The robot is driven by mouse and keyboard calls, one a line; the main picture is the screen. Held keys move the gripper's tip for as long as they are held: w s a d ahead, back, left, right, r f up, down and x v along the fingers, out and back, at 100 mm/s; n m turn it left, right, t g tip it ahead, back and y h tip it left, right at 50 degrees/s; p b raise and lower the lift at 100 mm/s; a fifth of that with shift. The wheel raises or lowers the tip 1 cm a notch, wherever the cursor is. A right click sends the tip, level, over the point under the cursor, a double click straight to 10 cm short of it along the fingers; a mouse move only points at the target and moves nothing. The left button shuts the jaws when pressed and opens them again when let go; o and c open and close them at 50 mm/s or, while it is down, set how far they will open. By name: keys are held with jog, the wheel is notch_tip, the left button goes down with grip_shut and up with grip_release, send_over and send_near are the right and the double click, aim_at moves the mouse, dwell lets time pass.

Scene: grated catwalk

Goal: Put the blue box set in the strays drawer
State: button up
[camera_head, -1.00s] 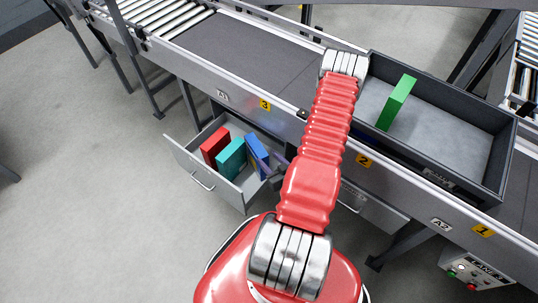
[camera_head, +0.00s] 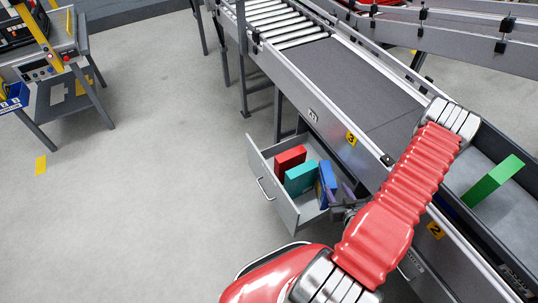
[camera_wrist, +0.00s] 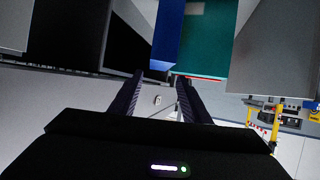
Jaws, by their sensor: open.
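The blue box set (camera_head: 328,177) stands on end in the open grey drawer (camera_head: 271,187) under the conveyor, at the right of a teal box (camera_head: 301,178) and a red box (camera_head: 290,158). My gripper (camera_head: 345,200) is just right of the blue box, partly hidden behind my red arm. In the wrist view, my gripper (camera_wrist: 160,78) has its two dark fingers apart with nothing between them. The blue box (camera_wrist: 168,35) is beyond the fingertips there, beside the teal box (camera_wrist: 205,40). I cannot tell whether a finger touches it.
A green box (camera_head: 492,181) stands in the grey tray (camera_head: 477,166) on the conveyor at right. The conveyor edge (camera_head: 345,120) runs above the drawer. A workbench (camera_head: 45,75) stands at far left. The floor (camera_head: 160,200) left of the drawer is clear.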

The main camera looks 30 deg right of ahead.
jog(key=w+r, duration=0.2)
jog(key=w+d+r+n+g, duration=0.1)
jog(key=w, duration=0.1)
jog(key=w+r+n+y, duration=0.1)
jog(key=w+r, duration=0.1)
jog(key=shift+d+r+g, duration=0.3)
jog(key=shift+d+g, duration=0.05)
jog(key=shift+g, duration=0.05)
jog(key=w+a+r+g, duration=0.1)
jog(key=w+a+r, duration=0.2)
jog(key=r, duration=0.4)
jog(key=w+a+r+n+g, duration=0.1)
jog(key=w+a+r, duration=0.15)
jog(key=r, duration=0.55)
jog(key=w+a+r+g, duration=0.1)
jog(key=w+a+r, duration=0.1)
jog(key=a+r, duration=0.35)
jog(key=s+a+r+g+y, duration=0.1)
jog(key=s+a+r, duration=0.4)
jog(key=a+r, duration=0.75)
jog(key=s+a+r+y, duration=0.1)
jog(key=s+a+r, duration=0.2)
jog(key=s+a, duration=0.2)
jog(key=s+a+r+g+y, duration=0.1)
jog(key=s+a+r, duration=0.2)
jog(key=s+a, duration=0.3)
jog(key=shift+s+r+n+y, duration=0.3)
jog(key=shift+s+n, duration=0.1)
jog(key=shift+s, duration=0.1)
jog(key=shift+c, duration=0.5)
